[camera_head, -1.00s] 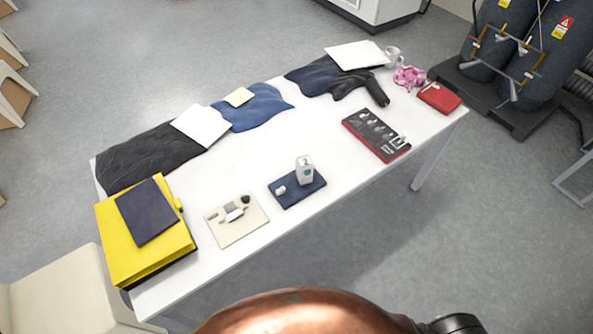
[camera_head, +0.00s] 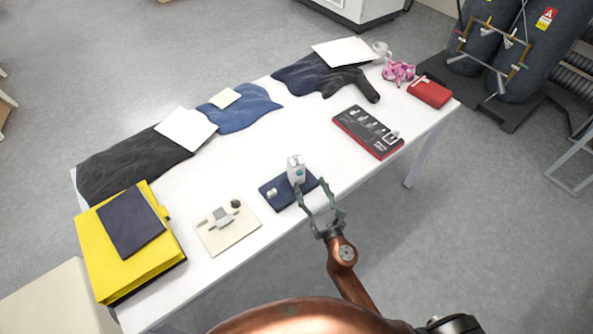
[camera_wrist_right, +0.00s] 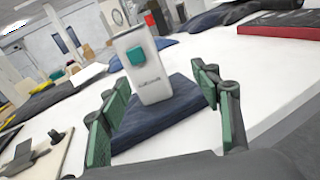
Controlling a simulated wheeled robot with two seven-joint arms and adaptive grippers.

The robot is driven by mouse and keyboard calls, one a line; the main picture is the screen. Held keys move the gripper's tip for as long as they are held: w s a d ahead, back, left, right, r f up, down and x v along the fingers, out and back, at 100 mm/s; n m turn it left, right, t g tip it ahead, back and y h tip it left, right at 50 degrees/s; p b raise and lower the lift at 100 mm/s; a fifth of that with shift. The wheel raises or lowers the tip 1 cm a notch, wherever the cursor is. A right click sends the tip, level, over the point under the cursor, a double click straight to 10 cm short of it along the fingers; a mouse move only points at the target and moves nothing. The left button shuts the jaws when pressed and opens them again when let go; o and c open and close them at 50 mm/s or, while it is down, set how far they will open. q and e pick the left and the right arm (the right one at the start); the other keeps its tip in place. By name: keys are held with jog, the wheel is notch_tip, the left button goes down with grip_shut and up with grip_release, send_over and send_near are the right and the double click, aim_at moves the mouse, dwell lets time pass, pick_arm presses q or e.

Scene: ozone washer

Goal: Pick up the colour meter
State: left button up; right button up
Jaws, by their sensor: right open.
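The colour meter (camera_head: 296,171) appears to be the small white upright device with a teal button, standing on a dark blue pad (camera_head: 273,203). In the right wrist view the colour meter (camera_wrist_right: 142,72) stands a little beyond my fingers, in line with the gap between them. My right gripper (camera_head: 317,190) is open and empty at the table's front edge, its fingers reaching over the pad. Its two green-padded fingers (camera_wrist_right: 158,118) are spread wide in the wrist view. No contact with the meter shows. My left gripper is not in view.
A small white piece (camera_head: 271,194) lies on the pad left of the meter. A beige board (camera_head: 238,238) with small parts lies further left, beside a yellow binder (camera_head: 155,265). A black-and-red tray (camera_head: 350,135) lies to the right. The table's middle (camera_head: 240,160) is clear.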

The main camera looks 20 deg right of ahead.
aim_at(299, 177)
jog(key=shift+w+a+r+n+y, duration=0.1)
jog(key=shift+w+a+n+y, duration=0.2)
jog(key=shift+w+a+n, duration=0.55)
jog(key=w, duration=0.4)
jog(key=w+a, duration=0.1)
jog(key=w, duration=0.1)
jog(key=shift+w+f, duration=0.25)
jog(key=shift+f, duration=0.1)
jog(key=c, duration=1.5)
jog(key=shift+r, duration=0.1)
grip_shut()
